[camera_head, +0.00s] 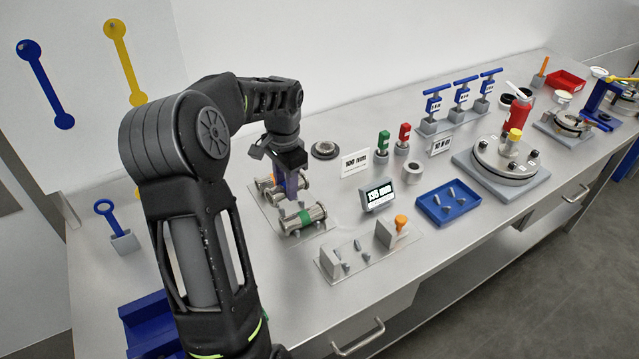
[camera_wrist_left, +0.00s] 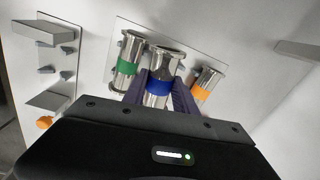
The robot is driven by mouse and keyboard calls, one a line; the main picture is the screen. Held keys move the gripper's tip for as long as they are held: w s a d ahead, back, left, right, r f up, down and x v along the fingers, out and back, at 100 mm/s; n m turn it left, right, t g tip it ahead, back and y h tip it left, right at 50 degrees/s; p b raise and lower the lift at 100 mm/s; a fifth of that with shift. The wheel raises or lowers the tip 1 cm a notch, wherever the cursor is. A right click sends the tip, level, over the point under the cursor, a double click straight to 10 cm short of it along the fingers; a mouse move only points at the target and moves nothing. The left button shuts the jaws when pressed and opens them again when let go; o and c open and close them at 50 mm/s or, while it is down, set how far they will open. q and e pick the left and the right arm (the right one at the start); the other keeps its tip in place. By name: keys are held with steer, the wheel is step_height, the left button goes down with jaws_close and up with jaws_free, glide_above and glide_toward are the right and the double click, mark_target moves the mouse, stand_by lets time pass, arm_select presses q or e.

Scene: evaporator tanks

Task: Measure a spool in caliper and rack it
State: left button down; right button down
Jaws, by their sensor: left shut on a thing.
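My left gripper (camera_head: 291,192) points down over the spool plate (camera_head: 257,203), its fingers on either side of the blue-banded metal spool (camera_wrist_left: 159,78). It is shut on that spool, which is mostly hidden in the head view. The green-banded spool (camera_head: 305,219) lies in front on holders and also shows in the left wrist view (camera_wrist_left: 126,67). The orange-banded spool (camera_wrist_left: 205,86) lies on the other side. The caliper plate (camera_head: 352,270) has two grey jaw blocks, with nothing between them but small supports, and an orange knob (camera_head: 400,221). My right gripper is out of view.
A digital display (camera_head: 378,196) stands behind the caliper, with a blue tray (camera_head: 447,203) to its right. A "100 mm" card (camera_head: 355,163) and a round grey piece (camera_head: 412,172) stand behind. Blue and yellow tools (camera_head: 46,84) hang on the wall.

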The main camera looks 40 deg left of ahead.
arm_select(q)
steer(key=shift+w+a+m, duration=0.4)
steer(key=shift+w+a, duration=0.15)
steer(key=shift+a, duration=0.25)
steer(key=shift+w+a+r+m, duration=0.2)
steer(key=shift+w+m, duration=0.15)
steer(key=shift+m, duration=0.15)
steer(key=shift+f, duration=0.15)
steer(key=shift+f+b, duration=1.85)
steer(key=shift+f, duration=0.25)
steer(key=shift+f+b, duration=0.35)
steer(key=shift+f, duration=0.35)
steer(key=c, duration=0.9)
jaws_free()
